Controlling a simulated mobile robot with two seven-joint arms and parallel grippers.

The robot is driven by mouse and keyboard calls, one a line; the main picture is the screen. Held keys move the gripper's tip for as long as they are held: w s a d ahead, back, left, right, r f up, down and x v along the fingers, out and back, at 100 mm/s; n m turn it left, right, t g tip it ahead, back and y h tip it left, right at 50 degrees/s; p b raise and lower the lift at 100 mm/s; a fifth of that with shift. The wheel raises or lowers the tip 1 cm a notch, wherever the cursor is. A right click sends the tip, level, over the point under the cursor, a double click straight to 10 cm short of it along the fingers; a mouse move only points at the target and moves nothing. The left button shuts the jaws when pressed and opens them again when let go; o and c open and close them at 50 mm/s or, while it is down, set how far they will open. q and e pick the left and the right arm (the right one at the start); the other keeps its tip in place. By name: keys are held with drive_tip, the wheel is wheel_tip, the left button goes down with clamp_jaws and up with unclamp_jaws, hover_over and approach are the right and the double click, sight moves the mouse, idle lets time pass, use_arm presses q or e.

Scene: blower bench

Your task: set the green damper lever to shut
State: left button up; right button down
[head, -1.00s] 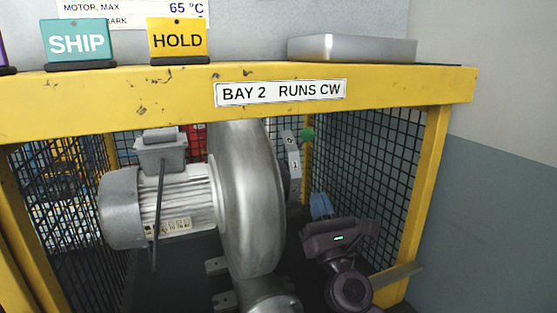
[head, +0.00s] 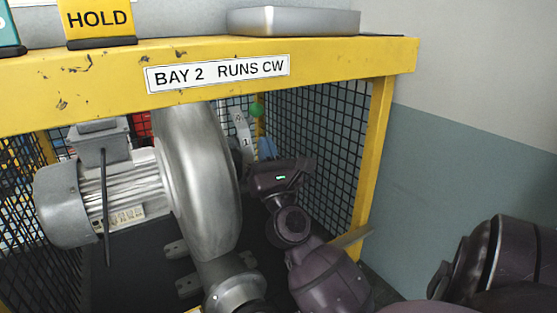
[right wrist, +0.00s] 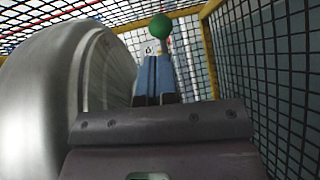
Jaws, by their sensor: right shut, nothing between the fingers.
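The green knob of the damper lever (head: 257,110) shows behind the blower, near the back corner post of the cage. It also shows in the right wrist view (right wrist: 161,26), above my fingertips. A pale plate with markings (head: 241,132) stands just left of the knob in the head view. My right gripper (head: 266,147) has blue fingers, shut and empty, pointing at the lever from below and in front. In the right wrist view the shut fingers (right wrist: 154,66) hide most of the lever below the knob; whether they touch it I cannot tell. My left gripper is not in view.
The grey blower housing (head: 200,170) stands close left of my right gripper. The black mesh wall (head: 315,140) is close on the right. A yellow beam (head: 100,80) labelled BAY 2 RUNS CW crosses above. A metal tray (head: 293,21) rests on top.

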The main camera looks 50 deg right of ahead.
sight(256, 115)
drive_tip(key=shift+p+x, duration=0.55)
drive_tip(key=shift+x, duration=2)
drive_tip(key=shift+w+d+r+p, duration=0.1)
drive_tip(key=shift+w+r+p, duration=0.15)
drive_tip(key=shift+r+p, duration=0.25)
drive_tip(key=shift+w+r, duration=0.15)
drive_tip(key=shift+r, duration=0.15)
drive_tip(key=shift+w+r+p, duration=0.1)
drive_tip(key=shift+r+p, duration=0.05)
drive_tip(key=shift+p, duration=0.15)
